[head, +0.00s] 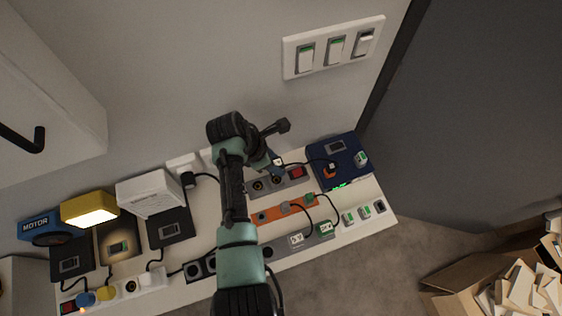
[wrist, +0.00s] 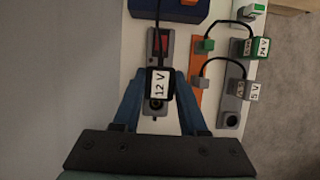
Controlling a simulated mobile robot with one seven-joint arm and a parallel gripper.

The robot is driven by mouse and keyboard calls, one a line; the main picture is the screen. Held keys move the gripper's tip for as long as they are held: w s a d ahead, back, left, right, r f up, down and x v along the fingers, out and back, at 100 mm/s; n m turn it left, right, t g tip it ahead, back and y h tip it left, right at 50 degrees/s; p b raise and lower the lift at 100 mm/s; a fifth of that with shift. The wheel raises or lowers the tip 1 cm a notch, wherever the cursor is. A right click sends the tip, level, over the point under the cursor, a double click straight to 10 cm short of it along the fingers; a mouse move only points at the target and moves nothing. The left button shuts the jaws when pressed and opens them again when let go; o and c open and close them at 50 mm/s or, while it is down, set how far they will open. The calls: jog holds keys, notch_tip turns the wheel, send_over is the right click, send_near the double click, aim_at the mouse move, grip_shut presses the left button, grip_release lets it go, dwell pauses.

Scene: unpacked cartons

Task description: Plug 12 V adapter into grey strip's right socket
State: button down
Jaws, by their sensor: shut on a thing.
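The 12 V adapter (wrist: 160,84), a dark block with a white label and a black cord, is between the blue fingers of my gripper (wrist: 159,100), which is shut on it. In the head view my gripper (head: 276,168) is over the back grey strip (head: 252,194); the adapter's white label (head: 278,161) shows there. The strip has a red switch (head: 297,172) at its right end and round sockets (head: 258,185) to the left. In the wrist view the adapter hides part of the strip beside the switch (wrist: 160,41). I cannot tell whether its pins are in a socket.
An orange strip (head: 269,216) and a front grey strip (head: 277,251) with labelled adapters lie nearer the front edge. A dark blue box (head: 345,152) stands right of the back strip. Lamp, fan and motor units stand at left. Black cords cross the bench.

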jog(key=shift+f+b, duration=2.35)
jog(key=shift+f, duration=0.05)
jog(key=shift+p, duration=0.6)
jog(key=shift+f, duration=0.6)
dwell(1.1)
jog(key=shift+c, duration=1.8)
grip_release()
